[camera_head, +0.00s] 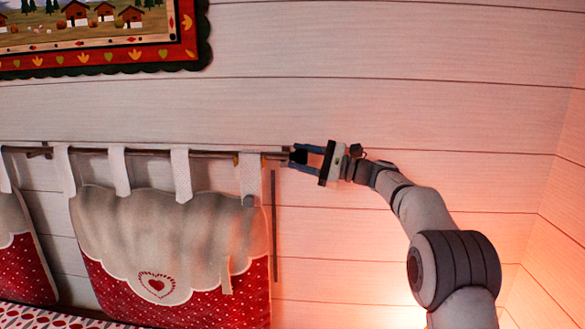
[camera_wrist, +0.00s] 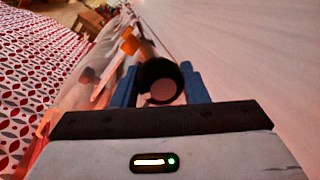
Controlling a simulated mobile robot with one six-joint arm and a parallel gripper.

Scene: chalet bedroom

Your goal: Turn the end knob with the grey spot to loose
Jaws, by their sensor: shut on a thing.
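The end knob (camera_wrist: 150,72) is a dark round cylinder with a pinkish-grey spot on its end face in the wrist view. In the head view the knob (camera_head: 298,156) is a small dark shape at the right end of a thin wall rod (camera_head: 218,155). My gripper (camera_head: 303,154) reaches in from the right with blue fingers, one on each side of the knob. In the wrist view my gripper (camera_wrist: 160,80) is shut on the knob, which sits between the two fingers. I cannot tell from the spot how far the knob is turned.
A red and cream cushion (camera_head: 170,250) hangs by loops from the rod, with another cushion (camera_head: 22,250) farther left. A dark thin strip (camera_head: 274,225) hangs beside the cushion. A framed picture (camera_head: 100,35) is above. The wall right of my gripper is bare.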

